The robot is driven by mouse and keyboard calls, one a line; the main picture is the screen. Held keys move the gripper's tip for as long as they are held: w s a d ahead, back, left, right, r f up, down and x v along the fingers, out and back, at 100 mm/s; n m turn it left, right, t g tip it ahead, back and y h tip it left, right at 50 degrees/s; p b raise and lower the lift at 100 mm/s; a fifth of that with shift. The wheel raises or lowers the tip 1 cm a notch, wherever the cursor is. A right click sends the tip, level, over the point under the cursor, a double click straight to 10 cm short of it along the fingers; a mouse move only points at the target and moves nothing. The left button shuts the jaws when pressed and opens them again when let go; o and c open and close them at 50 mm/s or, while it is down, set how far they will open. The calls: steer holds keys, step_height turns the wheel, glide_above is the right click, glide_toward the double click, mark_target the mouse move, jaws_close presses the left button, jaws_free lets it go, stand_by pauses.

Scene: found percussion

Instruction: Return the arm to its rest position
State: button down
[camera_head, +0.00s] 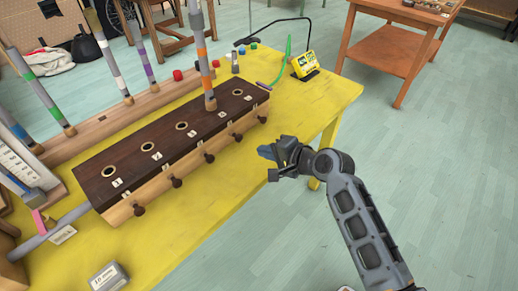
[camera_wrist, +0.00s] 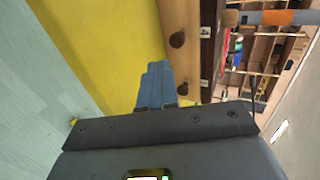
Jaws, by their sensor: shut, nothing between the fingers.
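My gripper (camera_head: 268,152) is at the end of my arm, over the right front edge of the yellow table (camera_head: 310,98) in the head view. Its blue fingers (camera_wrist: 155,86) are together in the wrist view, with nothing between them. The arm is bent at the elbow and reaches in from the lower right. The dark-topped wooden block (camera_head: 165,143), with numbered holes and several knobs on its front, lies to the left of the gripper, apart from it. In the wrist view the block's front with knobs (camera_wrist: 178,40) shows beyond the fingers.
A banded tube (camera_head: 201,60) stands upright in the block. More tubes stand in a wooden rack (camera_head: 105,118) behind. A yellow device (camera_head: 305,64) is at the table's far right. A grey box (camera_head: 108,277) is in front. A brown table (camera_head: 395,50) stands beyond; the floor at right is clear.

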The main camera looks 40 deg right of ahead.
steer(key=v, duration=0.6)
steer(key=shift+s, duration=0.1)
steer(key=s+a+f+n+h, duration=0.1)
steer(key=s+a+n, duration=0.35)
steer(key=s, duration=0.35)
steer(key=s+a+n+h, duration=0.1)
steer(key=s+a+n, duration=0.2)
steer(key=s+a, duration=0.3)
steer(key=s+a+r+n+t, duration=0.1)
steer(key=s+a+r+n, duration=0.1)
steer(key=s+r+n, duration=0.3)
steer(key=s+a+r+n+t+y, duration=0.1)
steer(key=s+a+r+n, duration=0.2)
steer(key=s, duration=0.6)
step_height(320, 180, up, 3)
steer(key=shift+s+r+n+y, duration=0.25)
steer(key=shift+n+y, duration=0.05)
steer(key=shift+n, duration=0.75)
steer(key=shift+a, duration=0.1)
stand_by(0.4)
